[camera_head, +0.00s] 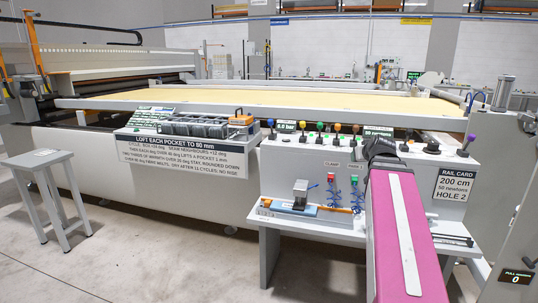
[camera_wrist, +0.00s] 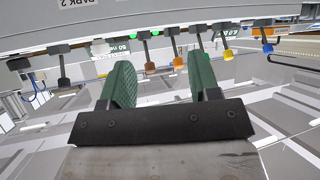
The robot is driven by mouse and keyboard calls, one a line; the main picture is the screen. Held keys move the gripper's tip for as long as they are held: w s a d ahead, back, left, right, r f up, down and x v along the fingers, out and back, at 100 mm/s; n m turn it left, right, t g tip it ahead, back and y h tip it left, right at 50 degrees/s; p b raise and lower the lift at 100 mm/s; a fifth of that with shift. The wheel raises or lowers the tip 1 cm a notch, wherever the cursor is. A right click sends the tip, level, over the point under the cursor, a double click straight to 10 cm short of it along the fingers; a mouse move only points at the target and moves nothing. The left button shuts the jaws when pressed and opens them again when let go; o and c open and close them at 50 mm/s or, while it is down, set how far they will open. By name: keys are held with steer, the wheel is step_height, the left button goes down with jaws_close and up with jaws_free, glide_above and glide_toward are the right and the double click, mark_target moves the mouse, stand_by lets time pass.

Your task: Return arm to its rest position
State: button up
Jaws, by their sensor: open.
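My arm, with a magenta link (camera_head: 408,240), reaches from the lower right of the head view up to the console. Its dark far end (camera_head: 382,150) is in front of the console's upper edge, and no fingers can be made out there. In the wrist view my gripper (camera_wrist: 160,78) shows two green textured fingers standing well apart, with nothing held between them. A row of coloured knobs on stems lies beyond the fingertips, including an orange knob (camera_wrist: 178,62) and a blue knob (camera_wrist: 268,48). I cannot tell how far the fingers are from the knobs.
The console (camera_head: 290,175) carries several coloured knobs and a small shelf (camera_head: 310,225) with a blue-based device (camera_head: 300,205). A lettered sign (camera_head: 180,155) hangs to its left. The quilting bed (camera_head: 260,100) lies behind. A grey stool (camera_head: 50,185) stands left; the floor between is clear.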

steer(key=s+a+f+g, duration=0.4)
steer(key=s+a+f, duration=0.1)
steer(key=f, duration=0.7)
steer(key=s+a+f+g, duration=0.4)
steer(key=s+a+f, duration=0.1)
steer(key=f, duration=0.8)
steer(key=s+a+f+g, duration=0.4)
steer(key=s+a+f, duration=0.1)
steer(key=f, duration=0.8)
steer(key=shift+s+a+f, duration=0.15)
steer(key=shift+s+a, duration=0.05)
steer(key=shift+a, duration=0.6)
